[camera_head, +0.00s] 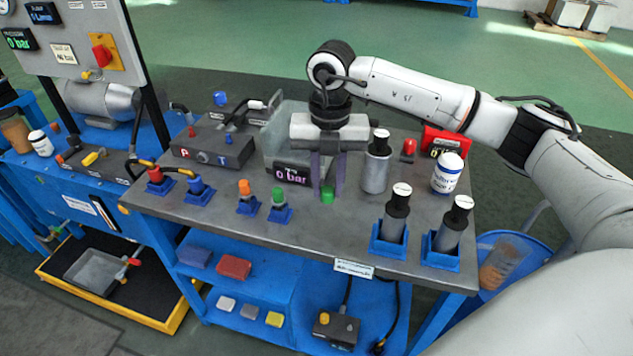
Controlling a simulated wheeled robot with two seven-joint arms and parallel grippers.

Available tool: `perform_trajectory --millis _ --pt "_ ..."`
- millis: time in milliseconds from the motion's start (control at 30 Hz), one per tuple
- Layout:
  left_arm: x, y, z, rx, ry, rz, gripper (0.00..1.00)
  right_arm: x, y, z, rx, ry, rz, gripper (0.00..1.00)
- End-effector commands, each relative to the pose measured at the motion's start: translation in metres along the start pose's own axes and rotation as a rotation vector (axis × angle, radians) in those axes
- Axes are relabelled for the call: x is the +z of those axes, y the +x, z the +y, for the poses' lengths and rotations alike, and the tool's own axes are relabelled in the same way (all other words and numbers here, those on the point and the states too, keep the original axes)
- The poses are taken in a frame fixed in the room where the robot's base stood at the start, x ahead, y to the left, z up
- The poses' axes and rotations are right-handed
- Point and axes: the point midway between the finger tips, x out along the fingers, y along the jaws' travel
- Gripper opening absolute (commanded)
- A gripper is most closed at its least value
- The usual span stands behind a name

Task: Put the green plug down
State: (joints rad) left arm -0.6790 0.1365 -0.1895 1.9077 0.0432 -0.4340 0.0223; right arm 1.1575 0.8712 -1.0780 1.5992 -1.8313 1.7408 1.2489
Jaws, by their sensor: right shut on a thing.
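My right gripper (328,188) reaches down over the grey bench top (180,193) from the right. Its two purple-grey fingers are shut on a small green plug (328,195), which shows low between the fingertips, close to the bench top. I cannot tell if it touches the surface. Another green-topped piece (279,197) stands upright in a small blue holder to the left. An orange-topped piece (245,188) stands in a similar holder beside it. My left gripper is not in view.
A display box reading "0 bar" (292,175) is just left of the fingers. A grey cylinder with black neck (376,170) stands close right. Two similar cylinders stand in blue holders (389,240) at the front right. A white jar (447,175) is behind them. Bare bench lies in front of the gripper.

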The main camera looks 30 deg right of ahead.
Motion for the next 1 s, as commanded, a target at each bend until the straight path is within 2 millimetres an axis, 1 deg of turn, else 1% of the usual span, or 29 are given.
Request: perform_trajectory --millis 33,133,367,567,633,833,967,1000 --pt "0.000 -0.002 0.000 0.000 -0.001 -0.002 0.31 -0.001 0.011 -0.001 -0.004 0.000 0.005 0.00" --pt "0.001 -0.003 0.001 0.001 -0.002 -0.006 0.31 -0.001 0.028 -0.001 -0.003 -0.001 0.003 0.00" --pt "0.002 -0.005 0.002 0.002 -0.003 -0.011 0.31 -0.001 0.047 0.000 -0.001 -0.003 0.002 0.00" --pt "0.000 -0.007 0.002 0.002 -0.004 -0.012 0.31 -0.001 0.074 0.000 -0.001 -0.004 0.002 0.00" --pt "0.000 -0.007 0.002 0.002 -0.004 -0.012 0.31 0.000 0.078 0.000 -0.001 -0.005 0.000 0.00" --pt "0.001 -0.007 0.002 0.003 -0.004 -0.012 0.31 0.000 0.078 0.000 0.000 -0.005 0.000 0.00" --pt "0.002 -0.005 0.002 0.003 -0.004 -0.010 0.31 0.000 0.082 0.000 0.000 -0.005 0.000 0.00" --pt "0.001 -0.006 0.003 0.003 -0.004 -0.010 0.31 0.000 0.081 0.000 0.000 -0.005 0.000 0.31"
